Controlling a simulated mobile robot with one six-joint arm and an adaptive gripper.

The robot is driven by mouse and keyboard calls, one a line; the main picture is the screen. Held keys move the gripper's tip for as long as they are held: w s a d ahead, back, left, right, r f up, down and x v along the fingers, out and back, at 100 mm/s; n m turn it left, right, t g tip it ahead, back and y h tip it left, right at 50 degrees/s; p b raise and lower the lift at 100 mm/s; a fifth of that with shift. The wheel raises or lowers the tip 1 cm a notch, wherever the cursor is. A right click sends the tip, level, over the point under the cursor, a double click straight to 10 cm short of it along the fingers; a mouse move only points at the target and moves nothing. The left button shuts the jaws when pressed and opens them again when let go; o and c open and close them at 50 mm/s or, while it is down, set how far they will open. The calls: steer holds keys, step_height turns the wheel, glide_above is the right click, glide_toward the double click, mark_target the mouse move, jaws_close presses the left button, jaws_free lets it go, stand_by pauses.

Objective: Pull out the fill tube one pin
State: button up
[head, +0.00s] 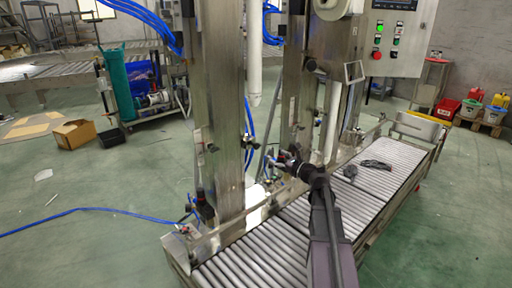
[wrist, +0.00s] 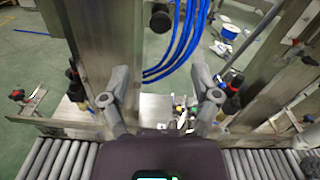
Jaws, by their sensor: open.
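Two pale fill tubes hang at the filling machine in the head view, a left one (head: 254,70) and a right one (head: 333,115). I cannot tell which is tube one. A dark round knob (head: 311,64) sticks out of the right column; no pin can be made out for certain. In the wrist view a black round knob (wrist: 160,18) shows at the top, beyond the fingers. My gripper (wrist: 160,97) is open and empty, its grey fingers spread before blue hoses and a metal plate. In the head view my gripper (head: 283,160) is small, between the two columns above the conveyor.
The left steel column (head: 217,100) and right column (head: 300,95) stand close to my gripper. Blue hoses (wrist: 185,40) run between the fingers in the wrist view. The roller conveyor (head: 270,240) lies below, with dark objects (head: 375,164) on it. A control box (head: 397,40) stands upper right.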

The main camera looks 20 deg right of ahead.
mark_target(258, 147)
steer(key=x, duration=1.2)
steer(key=shift+w+a, duration=0.1)
steer(key=shift+w, duration=0.15)
